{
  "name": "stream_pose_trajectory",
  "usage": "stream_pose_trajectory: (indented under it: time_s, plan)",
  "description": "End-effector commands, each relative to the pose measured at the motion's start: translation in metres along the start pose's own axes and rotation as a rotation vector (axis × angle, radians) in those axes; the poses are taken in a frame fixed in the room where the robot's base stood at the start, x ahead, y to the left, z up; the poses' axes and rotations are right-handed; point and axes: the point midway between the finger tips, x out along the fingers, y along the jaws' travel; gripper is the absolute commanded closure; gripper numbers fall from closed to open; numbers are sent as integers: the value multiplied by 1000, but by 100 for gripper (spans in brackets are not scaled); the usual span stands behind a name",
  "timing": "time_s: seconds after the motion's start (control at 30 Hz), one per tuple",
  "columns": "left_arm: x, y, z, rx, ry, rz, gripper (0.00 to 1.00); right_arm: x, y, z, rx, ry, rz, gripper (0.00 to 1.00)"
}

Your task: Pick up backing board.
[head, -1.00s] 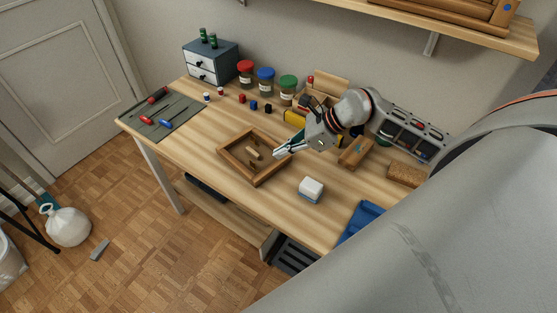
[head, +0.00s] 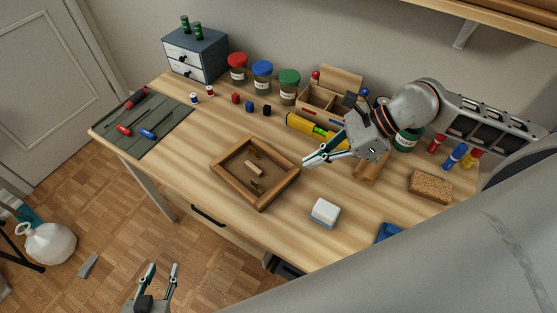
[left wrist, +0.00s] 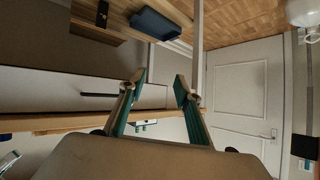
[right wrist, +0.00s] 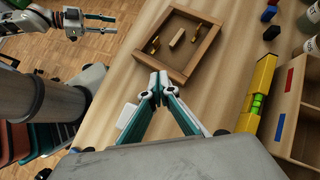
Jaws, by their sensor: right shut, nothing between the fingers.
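A square wooden frame (head: 235,190) lies flat on the desk. A flat tan panel (head: 237,173), seemingly the backing board, fills its inside, with a small wooden block (head: 254,168) in the middle and small brown pieces near two sides. The frame also shows in the right wrist view (right wrist: 205,50). My right gripper (head: 308,162) is shut and empty at the frame's right corner; its tips (right wrist: 160,76) show just short of the frame's near side. My left gripper (head: 164,268) is open and empty, low in front of the desk; its spread fingers face a drawer front and door (left wrist: 160,80).
A white block (head: 325,212) lies right of the frame. A yellow level (head: 303,124), a wooden organizer (head: 320,97), a brown sponge (head: 430,186) and several lidded jars stand behind and right. A tool mat (head: 165,125) lies left. Desk surface between mat and frame is clear.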

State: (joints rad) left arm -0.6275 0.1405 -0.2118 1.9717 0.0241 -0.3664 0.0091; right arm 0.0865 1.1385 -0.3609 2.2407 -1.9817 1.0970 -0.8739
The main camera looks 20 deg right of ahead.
Motion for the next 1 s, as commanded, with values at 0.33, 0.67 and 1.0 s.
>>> stream_pose_trajectory:
  time_s: [0.33, 0.67, 1.0]
  plan:
    - [-7, 8, 24, -4, -44, 10, 67, 24, 7, 3, -6, -5, 14, 100]
    - [-8, 6, 13, -4, -31, 8, 67, 84, 8, 3, -4, -4, 14, 100]
    - [-11, 3, -2, -3, -16, 4, 67, 122, 8, 24, -7, -1, 13, 100]
